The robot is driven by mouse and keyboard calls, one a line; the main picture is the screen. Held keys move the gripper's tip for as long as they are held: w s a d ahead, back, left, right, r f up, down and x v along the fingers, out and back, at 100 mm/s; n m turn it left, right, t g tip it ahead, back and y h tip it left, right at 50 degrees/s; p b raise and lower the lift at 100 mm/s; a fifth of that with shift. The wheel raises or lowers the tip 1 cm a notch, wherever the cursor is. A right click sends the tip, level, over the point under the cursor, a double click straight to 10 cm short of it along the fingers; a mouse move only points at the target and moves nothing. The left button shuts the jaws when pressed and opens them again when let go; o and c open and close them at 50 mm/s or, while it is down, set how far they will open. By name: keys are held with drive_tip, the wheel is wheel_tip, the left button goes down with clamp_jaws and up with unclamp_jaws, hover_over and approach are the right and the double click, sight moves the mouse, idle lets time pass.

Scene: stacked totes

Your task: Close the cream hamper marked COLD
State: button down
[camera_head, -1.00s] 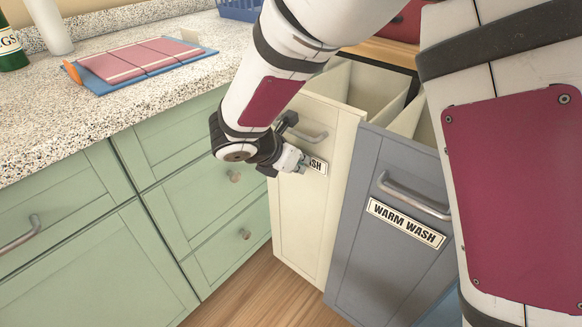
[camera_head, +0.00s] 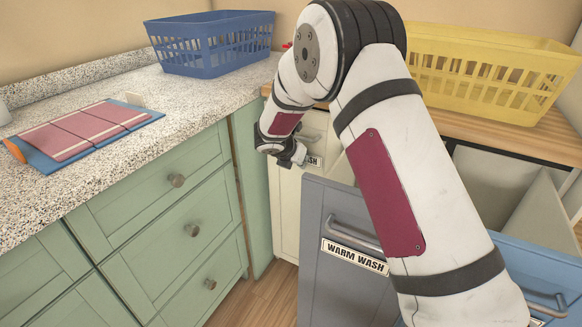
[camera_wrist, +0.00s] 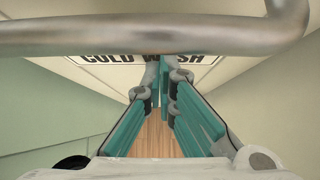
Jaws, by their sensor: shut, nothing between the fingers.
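The cream hamper (camera_head: 284,215) stands left of the grey hamper, its front set farther back than the grey one's. Its top is largely hidden behind my arm, so I cannot tell whether it is fully in. Its label reads COLD WASH in the wrist view (camera_wrist: 98,58), below a metal bar handle (camera_wrist: 150,36). My gripper (camera_head: 301,160) is at the cream front by the label. In the wrist view its teal-padded fingers (camera_wrist: 165,66) are shut and empty, tips over the label. I cannot tell if they touch it.
The grey WARM WASH hamper (camera_head: 338,282) sticks out just right of the cream one. A blue hamper (camera_head: 540,270) is pulled out farther right. Green drawers (camera_head: 165,215) border the left. A yellow basket (camera_head: 490,75) and blue basket (camera_head: 215,45) stand on the counters.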

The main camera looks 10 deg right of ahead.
drive_tip(key=shift+w+d+p, duration=0.4)
drive_tip(key=shift+w+d, duration=0.6)
drive_tip(key=shift+w, duration=0.25)
drive_tip(key=shift+d+r, duration=0.1)
